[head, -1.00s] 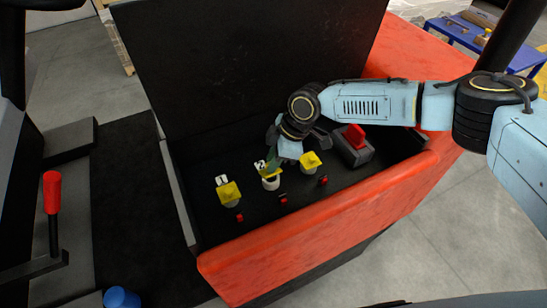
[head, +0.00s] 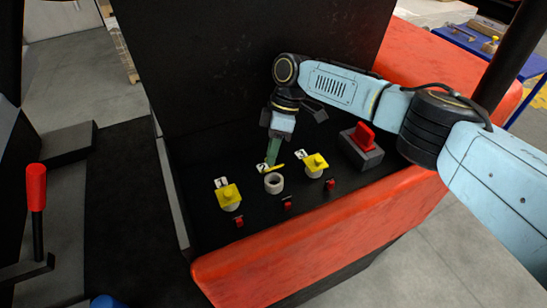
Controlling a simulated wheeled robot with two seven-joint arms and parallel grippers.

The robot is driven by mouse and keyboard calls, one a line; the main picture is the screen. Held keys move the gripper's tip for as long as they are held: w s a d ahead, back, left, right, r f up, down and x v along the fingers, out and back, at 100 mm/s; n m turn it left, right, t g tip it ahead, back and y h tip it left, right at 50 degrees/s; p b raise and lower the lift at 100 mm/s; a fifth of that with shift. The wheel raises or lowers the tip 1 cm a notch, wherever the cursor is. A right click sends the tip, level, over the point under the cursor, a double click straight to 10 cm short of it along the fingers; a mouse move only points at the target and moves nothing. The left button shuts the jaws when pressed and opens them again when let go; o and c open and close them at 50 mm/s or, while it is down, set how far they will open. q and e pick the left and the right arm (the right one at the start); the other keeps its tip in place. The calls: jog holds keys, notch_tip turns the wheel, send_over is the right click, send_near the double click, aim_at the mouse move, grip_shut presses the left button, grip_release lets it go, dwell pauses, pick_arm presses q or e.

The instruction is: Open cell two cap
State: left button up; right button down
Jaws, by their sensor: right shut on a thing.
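Cell two (head: 274,184) is the middle of three cells in the black compartment. It shows as a white ring with its round mouth uncovered. Its yellow cap (head: 276,167) is seen nearly edge-on, tilted up at the back of the ring, beside a small white number tag (head: 262,168). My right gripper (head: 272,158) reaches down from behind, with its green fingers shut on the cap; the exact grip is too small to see. The left cell's yellow cap (head: 229,194) and the right cell's yellow cap (head: 316,162) lie over their cells. My left gripper is not in view.
Small red latches (head: 287,203) stand in front of the cells. A grey block with a red switch (head: 364,140) is at the right. A tall black panel (head: 220,70) rises behind, and the red rim (head: 320,240) borders the front. A red-handled lever (head: 37,190) stands at left.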

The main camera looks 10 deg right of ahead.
jog(key=c, duration=1.7)
grip_release()
jog(key=o, duration=0.4)
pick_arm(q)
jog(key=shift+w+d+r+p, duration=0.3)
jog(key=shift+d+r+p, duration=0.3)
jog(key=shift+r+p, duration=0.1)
pick_arm(e)
notch_tip(320, 180, up, 10)
